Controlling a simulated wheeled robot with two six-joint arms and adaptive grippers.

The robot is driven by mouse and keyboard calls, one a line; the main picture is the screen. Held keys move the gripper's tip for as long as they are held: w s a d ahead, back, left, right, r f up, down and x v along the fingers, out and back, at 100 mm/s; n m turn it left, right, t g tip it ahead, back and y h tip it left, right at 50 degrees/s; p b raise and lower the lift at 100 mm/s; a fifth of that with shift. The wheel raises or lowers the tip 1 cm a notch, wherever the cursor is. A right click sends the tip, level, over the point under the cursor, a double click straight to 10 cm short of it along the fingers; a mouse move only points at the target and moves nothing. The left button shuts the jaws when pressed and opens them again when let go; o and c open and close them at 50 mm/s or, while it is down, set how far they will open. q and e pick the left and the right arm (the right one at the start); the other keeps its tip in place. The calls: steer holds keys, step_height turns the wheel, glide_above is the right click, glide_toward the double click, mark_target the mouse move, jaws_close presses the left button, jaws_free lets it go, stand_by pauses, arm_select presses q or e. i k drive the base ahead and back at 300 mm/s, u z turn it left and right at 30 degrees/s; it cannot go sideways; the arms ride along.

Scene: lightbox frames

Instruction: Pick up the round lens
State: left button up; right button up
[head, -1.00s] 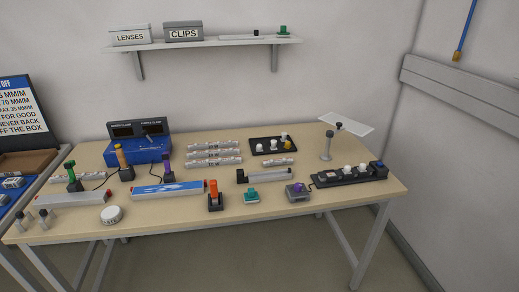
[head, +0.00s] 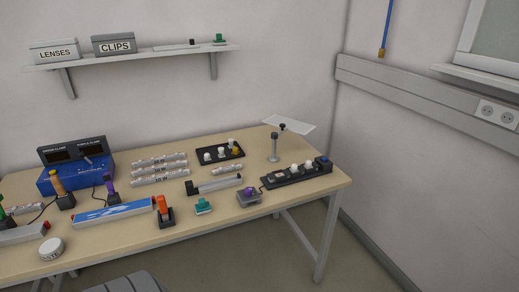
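I cannot single out a round lens for certain. A round white disc-like container (head: 51,247) with dark marks on its side stands at the table's front left. A flat, pale translucent sheet (head: 292,124) sits by a small grey post stand (head: 274,148) at the back right; it looks four-sided, not round. A box labelled LENSES (head: 54,50) stands on the wall shelf, its inside hidden. Neither of my grippers is in view.
The table (head: 240,213) also holds a blue twin-display unit (head: 76,172), wrapped tubes (head: 160,168), a black tray with knobs (head: 220,150), a black strip (head: 297,174) and an orange-handled tool (head: 163,211). A dark grey rounded shape (head: 130,285) shows at the bottom edge.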

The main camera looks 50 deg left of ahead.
mark_target(207, 157)
steer(key=z, duration=0.1)
steer(key=i, duration=1)
steer(key=u, duration=1.55)
